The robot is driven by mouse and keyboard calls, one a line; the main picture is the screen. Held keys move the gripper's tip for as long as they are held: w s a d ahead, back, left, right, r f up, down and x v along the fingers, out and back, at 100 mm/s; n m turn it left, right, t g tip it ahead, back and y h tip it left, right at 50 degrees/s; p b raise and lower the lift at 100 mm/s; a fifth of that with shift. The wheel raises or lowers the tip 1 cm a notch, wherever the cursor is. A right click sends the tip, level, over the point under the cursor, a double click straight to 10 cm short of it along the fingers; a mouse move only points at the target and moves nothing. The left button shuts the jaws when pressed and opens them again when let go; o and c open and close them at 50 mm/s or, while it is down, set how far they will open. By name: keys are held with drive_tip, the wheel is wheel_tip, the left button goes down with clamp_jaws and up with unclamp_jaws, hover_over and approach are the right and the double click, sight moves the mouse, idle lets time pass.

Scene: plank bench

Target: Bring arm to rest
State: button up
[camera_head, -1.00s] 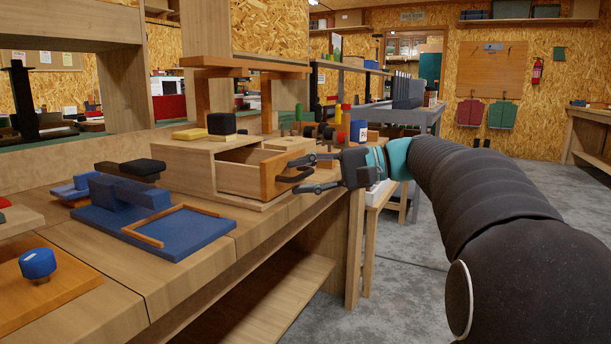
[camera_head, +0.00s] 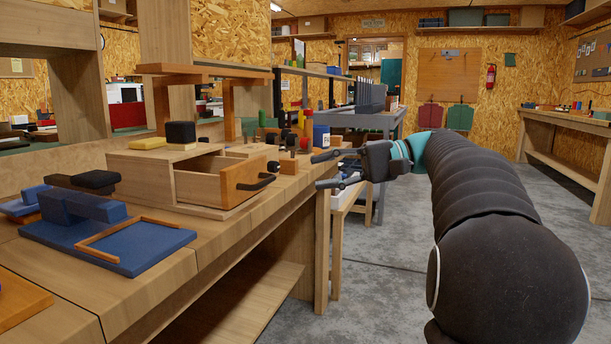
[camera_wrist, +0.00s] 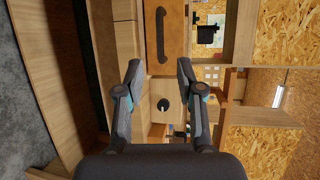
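My gripper (camera_head: 326,170) is at the end of my outstretched arm, right of the bench and in front of the drawer box. Its fingers are spread with nothing between them in the head view. In the wrist view my gripper (camera_wrist: 158,82) also shows its two fingers apart and empty. The wooden drawer (camera_head: 208,178) is pulled partway out of its box (camera_head: 140,180). Its orange front (camera_head: 243,182) carries a dark handle, which stands apart from my fingers. The handle (camera_wrist: 161,34) shows beyond the fingertips in the wrist view.
A blue fixture (camera_head: 140,246) with an orange frame lies on the plank bench (camera_head: 190,272). A black-topped block (camera_head: 181,133) and a yellow block (camera_head: 148,143) sit on the box. A grey table (camera_head: 365,120) stands behind my gripper. Open floor (camera_head: 385,290) lies right of the bench.

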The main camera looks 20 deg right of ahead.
drive_tip(key=shift+s+d, duration=0.1)
drive_tip(key=shift+d, duration=0.2)
wheel_tip(320, 180, down, 18)
drive_tip(key=d+m+h, duration=0.2)
drive_tip(key=m+h, duration=0.2)
drive_tip(key=h, duration=0.4)
drive_tip(key=s+a+f+n+g+h+p, duration=0.1)
drive_tip(key=s+a+f+n+h, duration=0.2)
drive_tip(key=s, duration=0.4)
drive_tip(key=s+a+f+h+p, duration=0.1)
drive_tip(key=s+f+h+p, duration=0.15)
drive_tip(key=s+f, duration=0.35)
drive_tip(key=s+a+r+n+t+h+p, duration=0.1)
drive_tip(key=s+a+r+n+t+h, duration=0.1)
drive_tip(key=s+a+n, duration=0.3)
drive_tip(key=s+a, duration=0.2)
drive_tip(key=s, duration=0.2)
drive_tip(key=shift+s+a+r, duration=0.15)
drive_tip(key=shift+s+r, duration=0.1)
drive_tip(key=shift+r, duration=0.15)
